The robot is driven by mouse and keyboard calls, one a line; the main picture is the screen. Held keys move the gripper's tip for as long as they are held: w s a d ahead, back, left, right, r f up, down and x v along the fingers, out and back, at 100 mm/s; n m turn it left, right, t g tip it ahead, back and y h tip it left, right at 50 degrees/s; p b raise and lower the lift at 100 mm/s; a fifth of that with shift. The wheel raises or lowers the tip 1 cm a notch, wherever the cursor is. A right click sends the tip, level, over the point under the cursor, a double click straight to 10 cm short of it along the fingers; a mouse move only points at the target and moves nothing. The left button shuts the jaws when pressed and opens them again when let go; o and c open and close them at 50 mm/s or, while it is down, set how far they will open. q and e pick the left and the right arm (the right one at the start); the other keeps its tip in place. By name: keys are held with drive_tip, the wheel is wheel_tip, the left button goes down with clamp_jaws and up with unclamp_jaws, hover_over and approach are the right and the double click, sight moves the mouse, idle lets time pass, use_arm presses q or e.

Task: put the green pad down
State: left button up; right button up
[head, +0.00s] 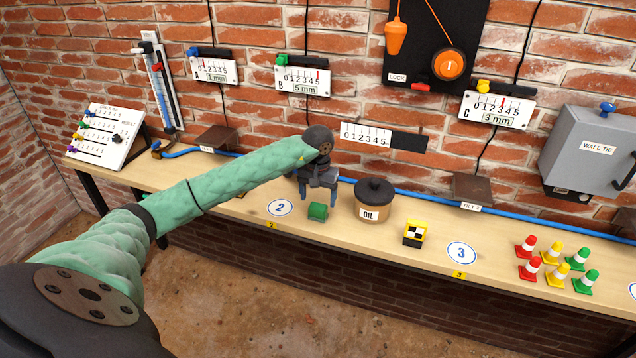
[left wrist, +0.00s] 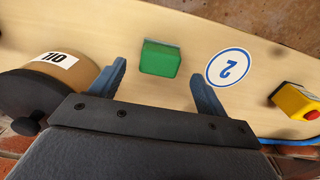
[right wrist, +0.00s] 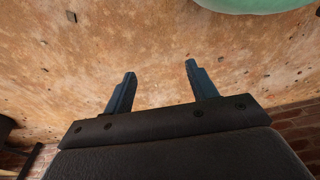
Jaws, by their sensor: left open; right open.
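The green pad (head: 317,211) is a small green block on the wooden bench, between the round "2" marker (head: 280,208) and the oil pot (head: 375,200). In the left wrist view the green pad (left wrist: 160,58) lies beyond and between the fingertips, apart from them, beside the "2" marker (left wrist: 228,67). My left gripper (head: 318,196) is open and empty, just behind the pad in the head view; it also shows in the left wrist view (left wrist: 160,82). My right gripper (right wrist: 160,72) is open and empty over the bare floor.
The oil pot (left wrist: 30,95) is close to one left finger. A yellow and black block (head: 414,234), a "3" marker (head: 461,253) and several small cones (head: 555,262) stand to the right. A blue hose (head: 420,198) runs along the wall. The bench front near "2" is clear.

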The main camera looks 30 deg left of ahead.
sight(318, 206)
use_arm(q)
wheel_tip(318, 206, up, 7)
drive_tip(key=b, duration=0.2)
drive_tip(key=shift+f, duration=0.2)
use_arm(e)
wheel_tip(318, 206, up, 7)
drive_tip(key=w+a, duration=0.1)
drive_tip(key=shift+w+a+g, duration=0.25)
drive_tip(key=shift+a+g, duration=0.05)
drive_tip(key=shift+a, duration=0.05)
